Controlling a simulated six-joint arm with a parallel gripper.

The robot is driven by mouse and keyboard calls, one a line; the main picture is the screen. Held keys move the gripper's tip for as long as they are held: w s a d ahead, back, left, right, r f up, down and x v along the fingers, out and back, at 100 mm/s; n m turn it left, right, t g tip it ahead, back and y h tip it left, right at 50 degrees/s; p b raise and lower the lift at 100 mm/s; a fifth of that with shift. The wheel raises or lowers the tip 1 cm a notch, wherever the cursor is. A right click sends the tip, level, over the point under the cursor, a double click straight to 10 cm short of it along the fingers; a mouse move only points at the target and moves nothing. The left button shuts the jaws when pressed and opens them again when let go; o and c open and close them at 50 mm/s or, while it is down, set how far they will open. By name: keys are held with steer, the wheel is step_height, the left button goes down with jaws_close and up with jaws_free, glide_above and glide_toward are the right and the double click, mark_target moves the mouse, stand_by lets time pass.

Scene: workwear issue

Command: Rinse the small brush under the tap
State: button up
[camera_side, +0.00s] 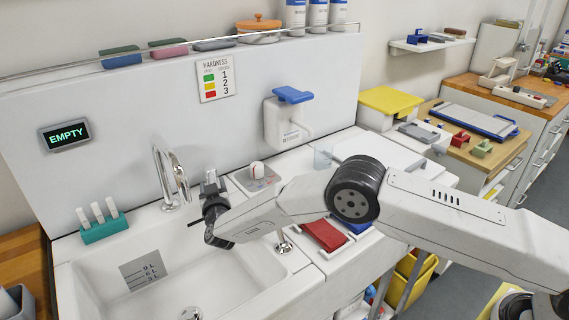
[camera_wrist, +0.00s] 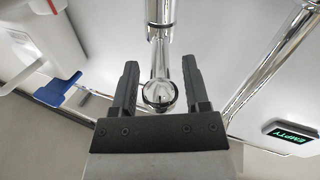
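The chrome tap (camera_side: 178,170) stands at the back of the white sink (camera_side: 225,290), its spout curving down over the basin. My gripper (camera_side: 210,180) is just right of the spout in the side view. In the wrist view, my gripper (camera_wrist: 161,85) is open, its two dark fingers apart with nothing held. A chrome piece (camera_wrist: 160,50) with a round end shows between the fingers, with gaps on both sides; I cannot tell how far beyond them it is. I cannot pick out the small brush for certain. No water is visible at the tap.
A teal holder (camera_side: 106,229) with white sticks stands left of the tap. A display (camera_side: 66,134) reads EMPTY. A white dispenser with a blue lever (camera_side: 293,95) hangs right. A red cloth (camera_side: 324,236) lies on the right counter. My forearm crosses the counter. The basin looks clear.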

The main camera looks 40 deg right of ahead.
jaws_close()
stand_by(1.2)
